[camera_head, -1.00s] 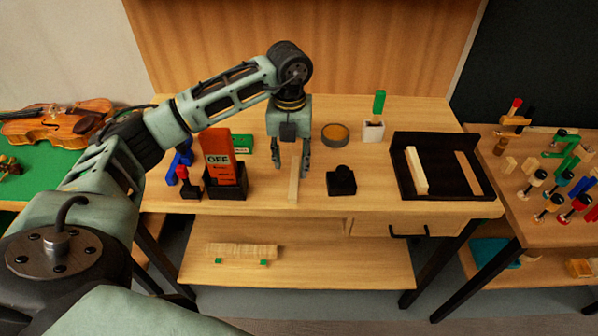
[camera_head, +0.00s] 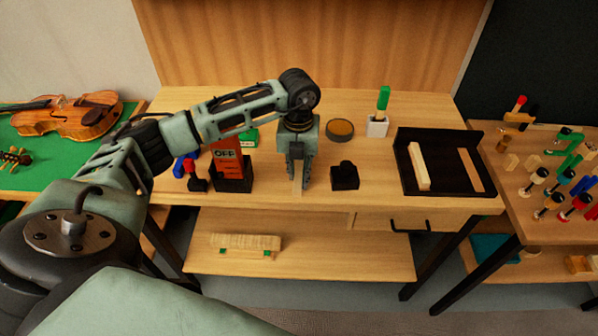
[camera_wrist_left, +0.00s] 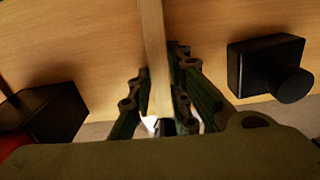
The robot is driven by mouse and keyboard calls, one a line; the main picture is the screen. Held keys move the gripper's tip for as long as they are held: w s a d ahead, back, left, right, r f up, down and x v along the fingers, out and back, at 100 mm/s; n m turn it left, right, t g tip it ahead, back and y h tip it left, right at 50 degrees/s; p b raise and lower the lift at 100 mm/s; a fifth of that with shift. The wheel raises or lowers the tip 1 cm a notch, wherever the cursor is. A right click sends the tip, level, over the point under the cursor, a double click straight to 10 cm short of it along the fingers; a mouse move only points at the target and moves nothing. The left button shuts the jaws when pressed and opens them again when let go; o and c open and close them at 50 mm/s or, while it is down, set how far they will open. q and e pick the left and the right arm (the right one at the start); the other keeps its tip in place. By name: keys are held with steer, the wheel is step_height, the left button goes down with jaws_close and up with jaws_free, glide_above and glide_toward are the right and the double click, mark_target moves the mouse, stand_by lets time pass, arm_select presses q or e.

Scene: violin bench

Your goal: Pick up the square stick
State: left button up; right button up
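The square stick (camera_head: 297,180) is a pale wooden bar near the front edge of the bench, between the orange OFF box and the black block. In the left wrist view the stick (camera_wrist_left: 153,40) runs down from the top edge between the fingers. My left gripper (camera_head: 298,183) points down over the stick, one finger on each side. In the wrist view the fingers (camera_wrist_left: 157,75) are close against its sides, and the gripper looks shut on it. The stick appears to be still at bench height. Its middle is partly hidden by the gripper. My right gripper is not in view.
The orange OFF box (camera_head: 228,165) in its black holder stands left of the gripper. A black block with a knob (camera_head: 344,177) stands right. Farther right is a black tray (camera_head: 445,185) with two wooden strips. A round tin (camera_head: 340,129) and white holder (camera_head: 377,126) stand behind.

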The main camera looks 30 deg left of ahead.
arm_select(q)
jaws_close()
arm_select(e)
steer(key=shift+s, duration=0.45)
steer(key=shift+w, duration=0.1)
